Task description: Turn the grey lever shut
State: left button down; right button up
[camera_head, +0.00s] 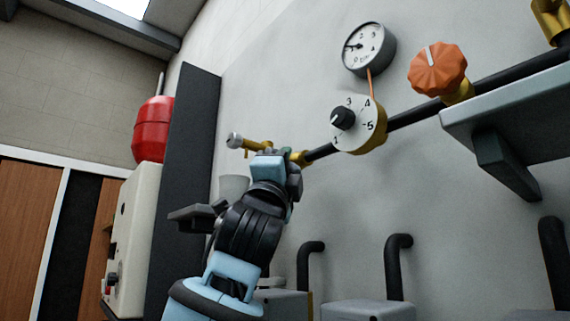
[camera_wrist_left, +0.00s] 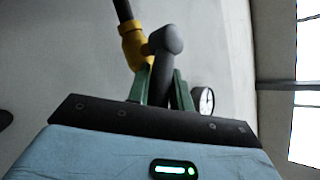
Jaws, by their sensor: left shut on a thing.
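The grey lever (camera_wrist_left: 167,45) shows in the left wrist view, with its rounded hub beside a brass valve (camera_wrist_left: 134,47) on a dark pipe. Its arm runs down between the two green fingers of my left gripper (camera_wrist_left: 165,88), which is shut on it. In the head view my left gripper (camera_head: 280,163) is up at the left end of the dark wall pipe, next to brass fittings (camera_head: 258,147). There the gripper hides the lever's arm. My right gripper is in neither view.
Along the pipe to the right are a numbered dial (camera_head: 368,124) with a black knob and an orange knob (camera_head: 437,68). A round gauge (camera_head: 369,49) is above. A grey shelf (camera_head: 510,105) juts out at right. A red tank (camera_head: 153,130) is at left.

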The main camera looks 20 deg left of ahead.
pick_arm(q)
jog(key=c, duration=1.3)
grip_release()
jog(key=shift+o, duration=0.2)
jog(key=shift+f, duration=0.1)
jog(key=v, duration=0.7)
jog(key=shift+s+f, duration=0.25)
